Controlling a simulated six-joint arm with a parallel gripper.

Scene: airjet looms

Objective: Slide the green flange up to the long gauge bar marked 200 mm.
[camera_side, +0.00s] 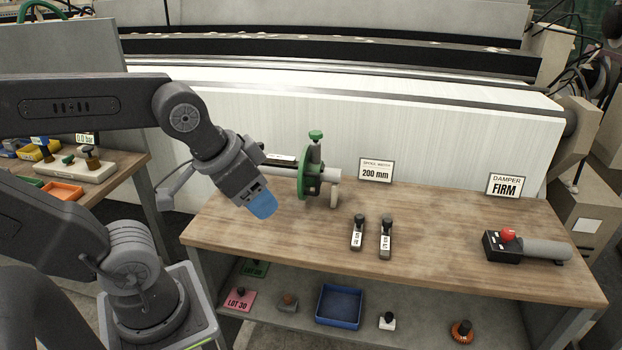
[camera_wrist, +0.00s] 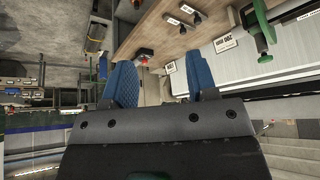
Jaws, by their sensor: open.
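The green flange (camera_side: 303,177) stands upright on a horizontal shaft at the back left of the wooden bench, with a green knob above it. It also shows at the upper right of the wrist view (camera_wrist: 265,24). Two dark gauge bars with pale labels, the left one (camera_side: 357,234) and the right one (camera_side: 385,240), lie apart mid-bench, away from the flange; I cannot read their markings. They also show at the top of the wrist view. My gripper (camera_side: 262,206) is open and empty, left of the flange and apart from it. Its blue pads (camera_wrist: 161,78) frame the wrist view.
A sign reading 200 mm (camera_side: 375,170) stands at the bench's back, right of the flange. A DAMPER FIRM sign (camera_side: 505,186) and a red-knobbed damper (camera_side: 508,241) are at the right. A blue tray (camera_side: 338,321) is on the lower shelf. The front left bench top is clear.

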